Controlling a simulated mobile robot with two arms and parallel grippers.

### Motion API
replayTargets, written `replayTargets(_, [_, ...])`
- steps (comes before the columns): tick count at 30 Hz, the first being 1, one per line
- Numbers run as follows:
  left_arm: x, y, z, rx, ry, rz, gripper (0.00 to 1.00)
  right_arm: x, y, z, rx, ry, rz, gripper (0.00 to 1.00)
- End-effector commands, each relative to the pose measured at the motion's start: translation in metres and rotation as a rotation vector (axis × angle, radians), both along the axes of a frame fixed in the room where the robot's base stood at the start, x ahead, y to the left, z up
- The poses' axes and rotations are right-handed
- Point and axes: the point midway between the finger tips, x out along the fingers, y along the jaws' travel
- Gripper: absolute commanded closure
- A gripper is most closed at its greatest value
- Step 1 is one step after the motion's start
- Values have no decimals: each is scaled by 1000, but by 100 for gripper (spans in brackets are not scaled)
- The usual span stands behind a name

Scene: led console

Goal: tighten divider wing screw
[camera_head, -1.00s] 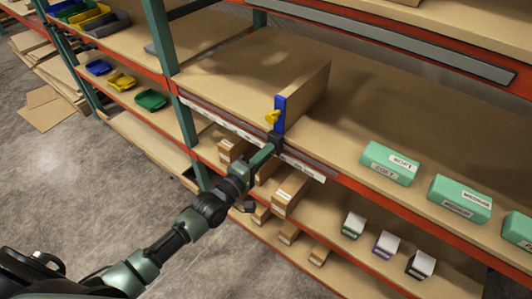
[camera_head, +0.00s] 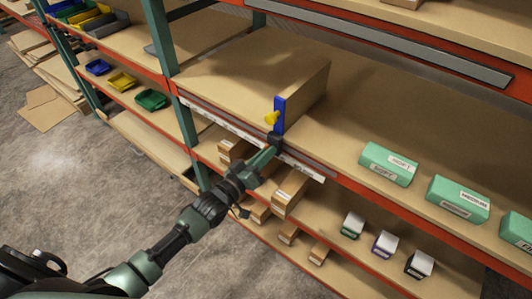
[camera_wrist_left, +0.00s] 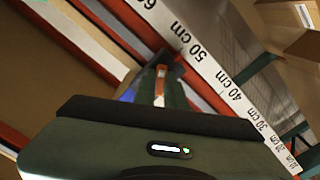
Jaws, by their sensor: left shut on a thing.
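A cardboard-brown divider panel (camera_head: 308,95) stands on the middle shelf, with an upright blue bracket (camera_head: 280,112) at its front edge. A small yellow wing screw (camera_head: 271,118) sticks out from the left side of the bracket. My left gripper (camera_head: 276,141) is at the foot of the blue bracket, just below the wing screw, and is shut on the bracket's lower end. In the left wrist view the fingers (camera_wrist_left: 162,82) reach toward the shelf edge; the grip is partly hidden by the gripper body, with a bit of blue beside it. My right gripper is not in view.
A white centimetre scale (camera_wrist_left: 225,85) runs along the orange shelf beam (camera_head: 345,178). Green boxes (camera_head: 388,164) stand to the right on the same shelf. Brown cartons (camera_head: 290,190) and small boxes (camera_head: 385,244) sit on the shelf below. The shelf around the divider is clear.

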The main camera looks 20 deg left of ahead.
Motion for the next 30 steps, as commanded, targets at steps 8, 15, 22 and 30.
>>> replayTargets(8, [-1, 0, -3, 249, -85, 0, 100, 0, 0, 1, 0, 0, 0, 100])
replayTargets(15, [-1, 0, -3, 463, -162, -1, 100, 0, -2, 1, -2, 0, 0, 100])
replayTargets(22, [-2, 0, -4, 669, -234, -2, 100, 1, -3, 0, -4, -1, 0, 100])
replayTargets(30, [-2, 1, -6, 898, -316, -3, 100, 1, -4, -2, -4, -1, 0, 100])
